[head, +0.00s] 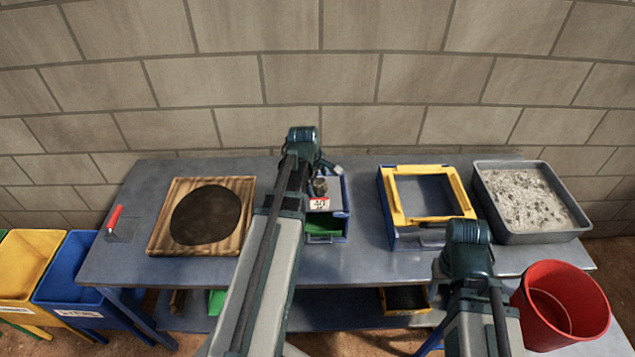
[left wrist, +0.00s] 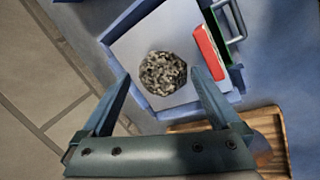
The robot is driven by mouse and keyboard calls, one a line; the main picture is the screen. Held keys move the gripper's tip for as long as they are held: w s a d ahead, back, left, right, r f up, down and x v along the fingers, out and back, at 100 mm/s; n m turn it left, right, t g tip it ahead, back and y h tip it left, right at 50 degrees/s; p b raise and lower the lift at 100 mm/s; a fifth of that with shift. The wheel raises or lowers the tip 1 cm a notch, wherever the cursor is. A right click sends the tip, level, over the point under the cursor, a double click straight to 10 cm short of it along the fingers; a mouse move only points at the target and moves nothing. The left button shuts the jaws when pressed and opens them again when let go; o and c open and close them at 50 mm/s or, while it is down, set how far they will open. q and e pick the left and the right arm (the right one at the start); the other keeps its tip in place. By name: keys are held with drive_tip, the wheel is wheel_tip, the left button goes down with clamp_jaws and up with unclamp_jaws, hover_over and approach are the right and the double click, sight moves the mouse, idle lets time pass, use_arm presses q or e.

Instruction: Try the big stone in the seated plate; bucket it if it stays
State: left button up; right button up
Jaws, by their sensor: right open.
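The big stone (left wrist: 163,73), grey and speckled, is on the pale plate (left wrist: 132,43) inside the blue box (left wrist: 143,8). In the head view the stone (head: 320,187) shows in the box (head: 346,206), behind my left arm. My left gripper (left wrist: 160,82) is open, with one finger on each side of the stone in the wrist view; I see a gap to the left finger. The red bucket (head: 565,300) stands at the front right. My right arm reaches in near it, but its fingers are hidden.
A yellow-framed box (head: 456,185) and a grey tray of gravel (head: 583,232) stand to the right. A wooden board with a dark disc (head: 165,243) lies left, near a red-handled tool (head: 115,218). Yellow (head: 22,262) and blue bins (head: 68,268) stand off the table's left end.

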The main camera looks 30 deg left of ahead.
use_arm(q)
drive_tip(key=p+v, duration=1.3)
drive_tip(key=shift+r, duration=0.4)
drive_tip(key=shift+s, duration=0.1)
idle(0.9)
